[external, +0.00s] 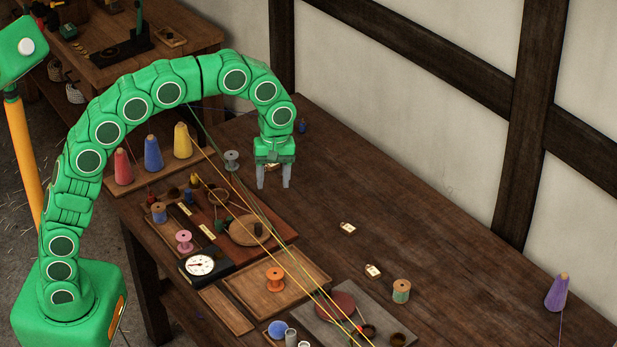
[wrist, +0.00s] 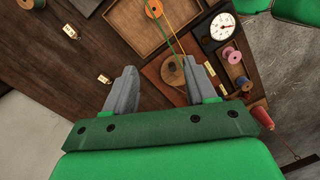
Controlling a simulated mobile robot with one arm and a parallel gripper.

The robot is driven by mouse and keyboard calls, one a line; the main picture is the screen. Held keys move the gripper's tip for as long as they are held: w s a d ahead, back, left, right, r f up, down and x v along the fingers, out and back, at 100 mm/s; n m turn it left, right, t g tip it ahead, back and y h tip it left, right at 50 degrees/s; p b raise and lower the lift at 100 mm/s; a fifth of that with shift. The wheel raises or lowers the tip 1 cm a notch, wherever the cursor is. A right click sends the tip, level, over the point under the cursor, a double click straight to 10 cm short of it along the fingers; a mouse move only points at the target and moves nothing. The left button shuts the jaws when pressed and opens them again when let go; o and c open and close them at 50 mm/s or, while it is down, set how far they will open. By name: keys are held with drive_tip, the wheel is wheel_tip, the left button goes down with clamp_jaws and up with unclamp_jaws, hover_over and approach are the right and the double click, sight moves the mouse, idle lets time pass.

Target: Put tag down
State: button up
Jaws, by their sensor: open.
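My gripper (external: 274,183) is open over the back-left part of the table, with its two grey fingers pointing down. In the wrist view the fingers (wrist: 160,70) stand apart and I see nothing held between them. One small cream tag (external: 348,227) lies on the bare wood to the right of the gripper, and it also shows in the wrist view (wrist: 104,79). A second tag (external: 372,270) lies nearer the front and shows in the wrist view too (wrist: 70,32). Another pale tag (external: 271,167) shows partly behind the fingers; whether it touches them I cannot tell.
Yellow and green strands run across the table below the gripper. Cones, a grey spool (external: 231,160), a dial gauge (external: 201,265) and a tray with an orange spool (external: 275,279) crowd the left side. The back-right wood is mostly clear.

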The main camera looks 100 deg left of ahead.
drive_tip(key=s+d+r+m, duration=0.2)
drive_tip(key=s+d+m, duration=0.8)
drive_tip(key=s+d, duration=0.6)
drive_tip(key=s+d+f+m, duration=0.2)
drive_tip(key=s+d+m, duration=0.1)
drive_tip(key=s, duration=0.3)
drive_tip(key=s+d+f+m, duration=0.2)
drive_tip(key=s+d+m, duration=0.2)
drive_tip(key=s, duration=0.3)
drive_tip(key=s+d+f+m+g+y, duration=0.1)
drive_tip(key=s+d+f+m, duration=0.1)
drive_tip(key=s+d+m, duration=0.2)
drive_tip(key=s, duration=0.3)
drive_tip(key=shift+s+d+f, duration=0.15)
drive_tip(key=shift+s+d, duration=0.1)
drive_tip(key=shift+d, duration=0.05)
